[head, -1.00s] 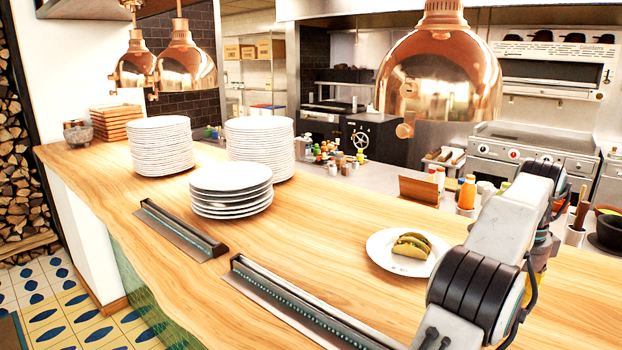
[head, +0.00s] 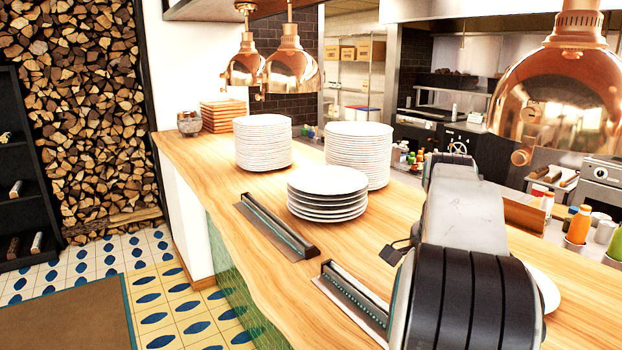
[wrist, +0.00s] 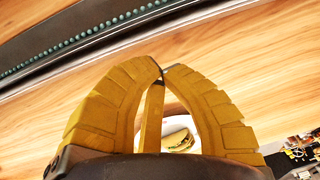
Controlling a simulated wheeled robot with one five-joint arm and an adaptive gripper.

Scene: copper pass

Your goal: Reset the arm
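My gripper (wrist: 162,72) shows in the wrist view, with its two curved yellow fingers meeting at the tips. It is shut and nothing shows between the tips. Through the gap behind the fingers, a taco (wrist: 180,140) lies on a white plate on the wooden counter, apart from the gripper. In the head view my arm rises over the counter at the lower right and hides the gripper and the taco. Only the right edge of the taco's plate (head: 546,291) shows there.
The wooden counter (head: 245,236) holds tall plate stacks (head: 262,142) (head: 358,157) and a lower stack (head: 327,184). Dark metal rails (head: 278,226) lie along its front. Copper lamps (head: 563,95) (head: 291,69) hang above. Tiled floor (head: 165,303) is open at the left.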

